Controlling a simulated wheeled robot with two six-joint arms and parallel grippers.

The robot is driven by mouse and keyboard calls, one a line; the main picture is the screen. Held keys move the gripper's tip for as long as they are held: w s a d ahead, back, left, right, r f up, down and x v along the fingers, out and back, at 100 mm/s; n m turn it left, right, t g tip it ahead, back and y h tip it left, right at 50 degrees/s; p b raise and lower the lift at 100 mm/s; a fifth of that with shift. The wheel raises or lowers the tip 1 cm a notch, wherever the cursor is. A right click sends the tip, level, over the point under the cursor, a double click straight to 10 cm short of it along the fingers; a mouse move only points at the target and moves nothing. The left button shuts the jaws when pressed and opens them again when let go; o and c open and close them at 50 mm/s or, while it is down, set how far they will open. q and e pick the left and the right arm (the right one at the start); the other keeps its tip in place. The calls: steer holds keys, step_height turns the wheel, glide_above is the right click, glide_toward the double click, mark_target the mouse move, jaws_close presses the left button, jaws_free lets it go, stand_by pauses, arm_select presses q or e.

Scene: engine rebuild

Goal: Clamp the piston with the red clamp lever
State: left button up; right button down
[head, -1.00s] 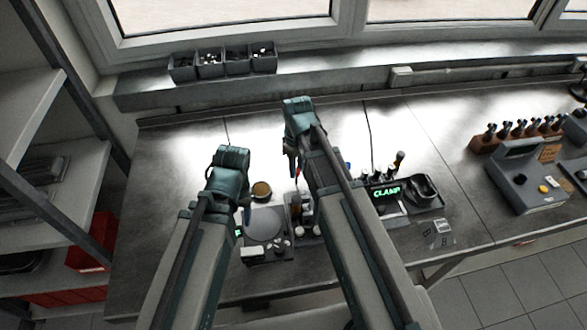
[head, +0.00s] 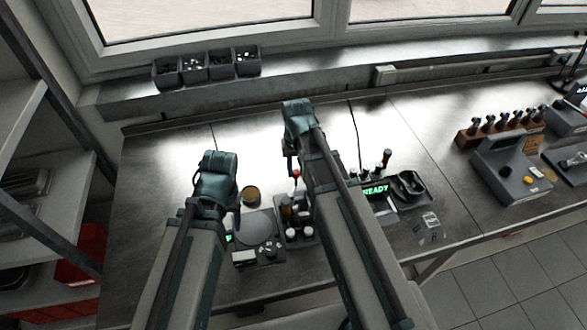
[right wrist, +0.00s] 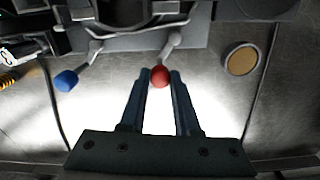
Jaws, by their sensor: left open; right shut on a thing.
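The red ball knob (right wrist: 160,77) of the clamp lever sits between the fingertips of my right gripper (right wrist: 160,84) in the right wrist view. The gripper is shut on it. The lever's grey arm (right wrist: 171,44) runs from the knob to the grey fixture. In the head view the red knob (head: 296,174) shows beside my right gripper (head: 291,168), above the fixture (head: 299,238). I cannot clearly make out the piston; my right arm covers part of that area. My left gripper (head: 238,216) is open and empty near the round grey plate (head: 255,228).
A blue-knobbed lever (right wrist: 66,80) stands left of the red one in the wrist view. A display (head: 375,189) reads READY. Small bins (head: 207,68) stand on the back ledge. The bench behind the fixture is clear.

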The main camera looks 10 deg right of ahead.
steer(key=shift+s+d+m, duration=0.15)
steer(key=shift+m, duration=0.45)
steer(key=c, duration=0.6)
jaws_free()
steer(key=shift+r, duration=0.1)
step_height(320, 180, up, 14)
steer(key=p, duration=1.4)
steer(key=shift+s+f, duration=0.1)
steer(key=shift+f, duration=0.15)
